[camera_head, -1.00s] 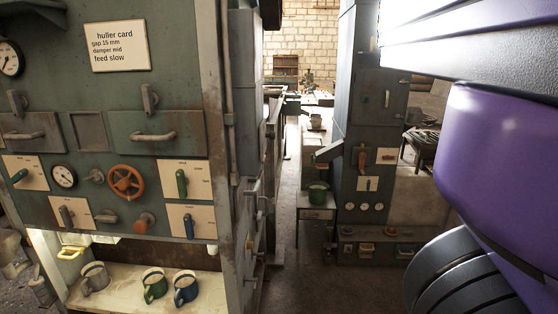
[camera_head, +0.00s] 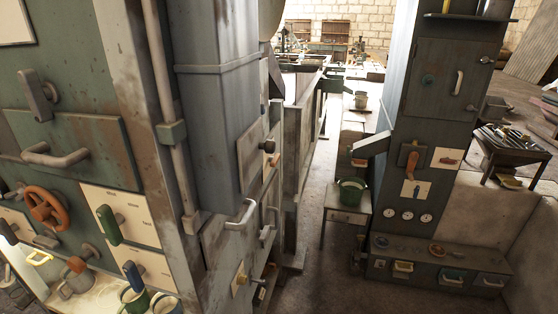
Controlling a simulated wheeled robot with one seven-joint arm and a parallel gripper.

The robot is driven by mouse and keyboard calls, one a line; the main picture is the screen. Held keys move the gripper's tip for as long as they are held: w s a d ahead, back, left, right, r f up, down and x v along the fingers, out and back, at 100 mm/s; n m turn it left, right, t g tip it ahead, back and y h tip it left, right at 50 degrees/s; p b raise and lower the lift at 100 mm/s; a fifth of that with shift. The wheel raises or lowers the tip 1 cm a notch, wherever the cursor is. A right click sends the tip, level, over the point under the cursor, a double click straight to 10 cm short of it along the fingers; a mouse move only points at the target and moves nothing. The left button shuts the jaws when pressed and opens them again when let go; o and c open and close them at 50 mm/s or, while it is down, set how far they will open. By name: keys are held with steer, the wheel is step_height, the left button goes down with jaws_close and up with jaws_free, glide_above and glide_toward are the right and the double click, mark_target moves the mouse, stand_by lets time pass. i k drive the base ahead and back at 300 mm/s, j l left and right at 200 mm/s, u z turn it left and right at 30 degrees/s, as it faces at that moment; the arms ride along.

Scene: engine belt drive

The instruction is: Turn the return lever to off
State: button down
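Several levers on pale plates are in view, and their lettering is too small to read, so I cannot tell which is the return lever. On the cabinet at the right (camera_head: 431,137) are a red lever (camera_head: 448,160), lying about level, and a blue lever (camera_head: 416,191), tilted. An orange-brown crank handle (camera_head: 410,165) sits beside the red lever. My gripper is not in view.
A narrow aisle (camera_head: 322,260) runs between the machines. A green pot (camera_head: 351,191) stands on a small stand (camera_head: 346,216) beside the right cabinet. A low drawer unit (camera_head: 440,263) juts out at its foot. A dark tool table (camera_head: 515,145) stands far right.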

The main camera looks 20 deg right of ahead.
mark_target(274, 160)
steer(key=z, duration=0.25)
steer(key=i+l+z, duration=0.15)
steer(key=i, duration=0.35)
steer(key=i+l+z, duration=0.2)
steer(key=i, duration=0.3)
